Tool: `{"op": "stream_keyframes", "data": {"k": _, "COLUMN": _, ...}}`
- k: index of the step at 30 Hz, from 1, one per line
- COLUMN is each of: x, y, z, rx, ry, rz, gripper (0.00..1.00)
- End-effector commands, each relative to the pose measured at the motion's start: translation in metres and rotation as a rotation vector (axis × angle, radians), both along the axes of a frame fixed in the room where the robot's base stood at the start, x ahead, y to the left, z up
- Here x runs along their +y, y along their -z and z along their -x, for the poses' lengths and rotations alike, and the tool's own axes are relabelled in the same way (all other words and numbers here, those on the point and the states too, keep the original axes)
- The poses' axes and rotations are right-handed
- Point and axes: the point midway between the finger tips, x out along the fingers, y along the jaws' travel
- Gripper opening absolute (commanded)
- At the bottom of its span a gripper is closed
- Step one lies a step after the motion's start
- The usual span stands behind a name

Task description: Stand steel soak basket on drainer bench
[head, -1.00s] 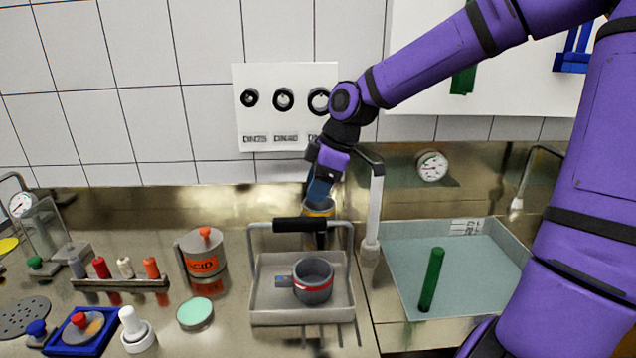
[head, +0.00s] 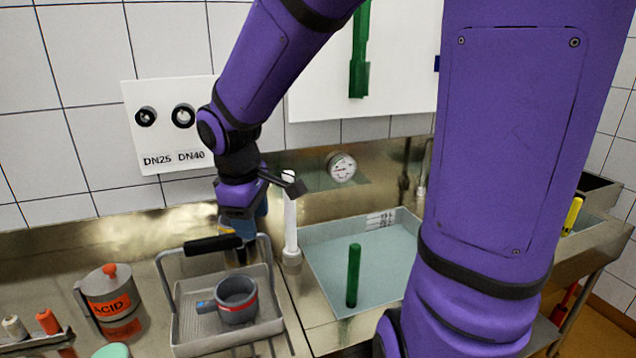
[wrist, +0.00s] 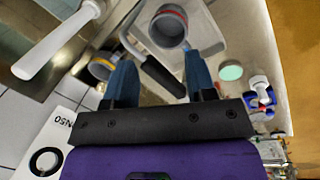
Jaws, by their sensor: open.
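The steel soak basket is a shallow grey metal tray (head: 182,334) with an upright bail and black grip bar (head: 205,246). It stands on the steel worktop at lower left in the head view. A grey cup-like mould with a red band (head: 237,300) sits in it. My gripper (head: 240,228) points down just behind the grip bar. In the wrist view its blue fingers are apart and empty (wrist: 158,70), and the grip bar (wrist: 165,77) shows between and beyond them; contact is not visible. I cannot tell for sure which surface is the drainer bench.
A water-filled sink (head: 385,262) with a green rod (head: 353,275) lies right of the basket, a white upright pipe (head: 290,225) between them. An ACID can (head: 112,300) stands left. A steel bench (head: 600,235) extends at far right.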

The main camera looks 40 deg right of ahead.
Motion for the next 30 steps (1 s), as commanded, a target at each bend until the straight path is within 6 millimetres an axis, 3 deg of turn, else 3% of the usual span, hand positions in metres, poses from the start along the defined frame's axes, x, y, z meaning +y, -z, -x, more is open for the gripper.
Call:
{"op": "stream_keyframes", "data": {"k": 8, "x": -0.004, "y": -0.049, "z": 0.048, "rx": -0.17, "ry": 0.217, "rz": 0.017, "gripper": 0.51}}
{"op": "stream_keyframes", "data": {"k": 16, "x": -0.013, "y": -0.089, "z": 0.101, "rx": -0.333, "ry": 0.414, "rz": -0.112, "gripper": 0.51}}
{"op": "stream_keyframes", "data": {"k": 24, "x": -0.025, "y": -0.106, "z": 0.14, "rx": -0.409, "ry": 0.54, "rz": -0.282, "gripper": 0.51}}
{"op": "stream_keyframes", "data": {"k": 30, "x": -0.028, "y": -0.107, "z": 0.147, "rx": -0.415, "ry": 0.567, "rz": -0.323, "gripper": 0.51}}
